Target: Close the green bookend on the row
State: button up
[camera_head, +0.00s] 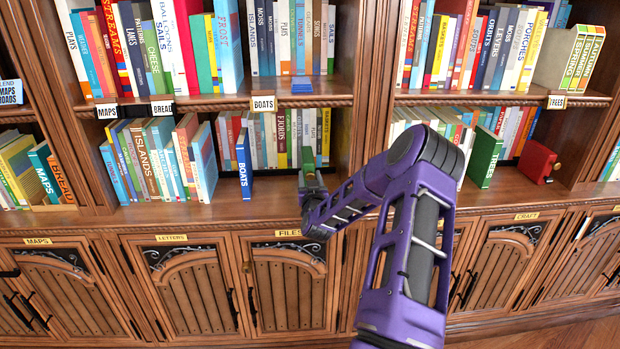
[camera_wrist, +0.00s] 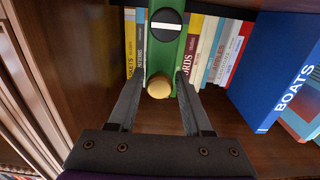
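The green bookend (camera_wrist: 166,50) stands at the row of books (camera_wrist: 205,50) in the wrist view. It has a dark round dial with a white bar and a gold knob (camera_wrist: 159,87). In the head view the bookend (camera_head: 308,162) shows at the right end of the middle lower compartment, partly hidden by my gripper. My gripper (camera_wrist: 160,80) is open, with one finger on each side of the knob and small gaps visible. In the head view my gripper (camera_head: 311,186) is at the front of the bookend.
A blue BOATS book (camera_head: 244,166) stands forward at the row's left side; it shows large at right in the wrist view (camera_wrist: 275,75). The shelf's side wall (camera_wrist: 85,45) is close on the other side. A green book (camera_head: 483,157) and red block (camera_head: 537,161) stand in the right compartment.

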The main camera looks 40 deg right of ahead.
grip_shut()
dwell(1.1)
